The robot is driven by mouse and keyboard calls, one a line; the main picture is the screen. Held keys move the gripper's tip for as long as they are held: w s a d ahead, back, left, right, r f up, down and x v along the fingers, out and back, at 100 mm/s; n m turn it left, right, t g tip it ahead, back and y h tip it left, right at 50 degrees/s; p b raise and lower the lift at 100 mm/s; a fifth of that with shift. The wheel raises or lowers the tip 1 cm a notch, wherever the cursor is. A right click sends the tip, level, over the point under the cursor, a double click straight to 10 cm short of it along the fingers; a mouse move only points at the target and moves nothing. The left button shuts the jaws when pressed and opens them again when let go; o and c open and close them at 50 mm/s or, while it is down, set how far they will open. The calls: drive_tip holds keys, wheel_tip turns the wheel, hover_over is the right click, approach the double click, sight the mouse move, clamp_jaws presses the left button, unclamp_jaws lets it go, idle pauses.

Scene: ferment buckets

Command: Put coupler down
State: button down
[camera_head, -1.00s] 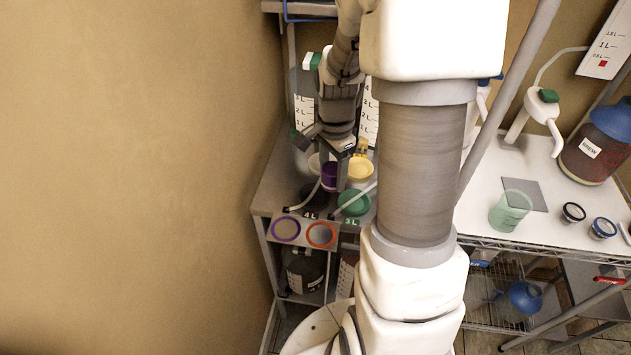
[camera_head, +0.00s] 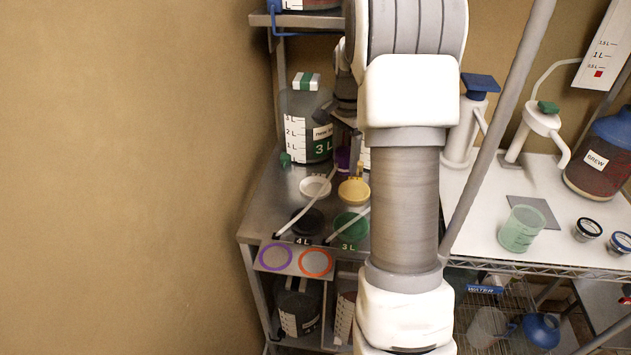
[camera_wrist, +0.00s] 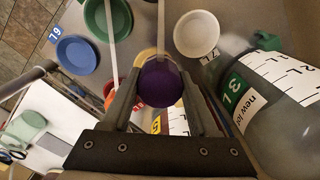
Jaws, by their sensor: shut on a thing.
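The coupler, a round purple piece (camera_wrist: 161,84), sits between the two fingers of my gripper (camera_wrist: 160,80) in the wrist view. My gripper is shut on it. In the head view the purple piece (camera_head: 343,158) shows as a small patch beside the grey bottle, behind the white and yellow cups. My arm hides most of the gripper there. On the front plate of the steel table are a purple ring (camera_head: 275,257) and an orange ring (camera_head: 316,262). Whether the coupler touches the table cannot be told.
A grey bottle labelled 3 L (camera_head: 305,125) stands close to the gripper. A white cup (camera_head: 315,187), a yellow cup (camera_head: 354,191), a dark cup (camera_head: 307,221) and a green cup (camera_head: 350,224) crowd the table, with pale tubes across them. The wall bounds the left.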

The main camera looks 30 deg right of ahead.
hover_over(315, 188)
wheel_tip(315, 188, down, 4)
drive_tip(key=shift+s+f, duration=0.15)
drive_tip(key=shift+f, duration=2.05)
drive_tip(key=shift+f, duration=0.1)
drive_tip(key=shift+f, duration=0.15)
drive_tip(key=shift+c, duration=0.8)
unclamp_jaws()
